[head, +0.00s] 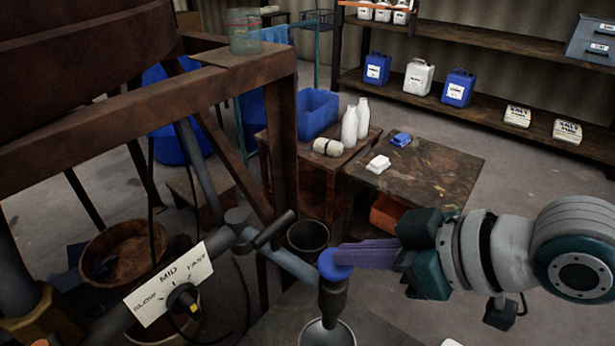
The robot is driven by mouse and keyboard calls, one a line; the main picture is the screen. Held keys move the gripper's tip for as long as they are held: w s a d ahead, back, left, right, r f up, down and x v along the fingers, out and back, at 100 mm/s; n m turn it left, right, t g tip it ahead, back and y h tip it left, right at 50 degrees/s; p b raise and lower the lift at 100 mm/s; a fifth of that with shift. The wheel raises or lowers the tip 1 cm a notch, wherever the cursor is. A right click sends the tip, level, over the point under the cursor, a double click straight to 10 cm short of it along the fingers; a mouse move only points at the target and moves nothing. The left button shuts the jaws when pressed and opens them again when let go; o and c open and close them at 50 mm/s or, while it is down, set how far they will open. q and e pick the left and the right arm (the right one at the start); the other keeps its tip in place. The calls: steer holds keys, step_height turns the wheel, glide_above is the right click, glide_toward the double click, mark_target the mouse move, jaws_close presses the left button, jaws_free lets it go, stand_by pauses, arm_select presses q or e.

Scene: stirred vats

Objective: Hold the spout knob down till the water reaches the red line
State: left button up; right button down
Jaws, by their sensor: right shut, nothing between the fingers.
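The blue spout knob (335,265) sits on top of a dark spout (332,303) at the lower middle. My right gripper (350,257) comes in from the right, its purple fingers shut and empty. Its tips overlap the knob's upper right edge; I cannot tell whether they press it down. A pale round vessel (327,336) is under the spout, cut off by the bottom edge. Its water level and any red line on it cannot be made out. A clear jar (244,32) with a faint red line stands on the rusty frame's corner. My left gripper is not in view.
A speed dial (183,299) with a white plate is left of the spout. The rusty vat frame (150,107) fills the left. A dark bucket (308,240) stands behind the spout. A low table (440,170) is behind my right arm; open floor lies beyond.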

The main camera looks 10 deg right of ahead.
steer(key=shift+f, duration=0.2)
step_height(320, 180, down, 3)
steer(key=shift+r+b, duration=0.1)
steer(key=shift+b, duration=1.15)
steer(key=shift+d, duration=0.2)
steer(key=shift+s, duration=0.15)
steer(key=shift+f, duration=0.2)
step_height(320, 180, up, 12)
steer(key=p, duration=0.7)
glide_above(351, 272)
steer(key=s+d, duration=0.5)
steer(key=s, duration=0.1)
steer(key=shift+s+d+f, duration=0.1)
steer(key=shift+s+d, duration=0.05)
steer(key=shift+d, duration=0.05)
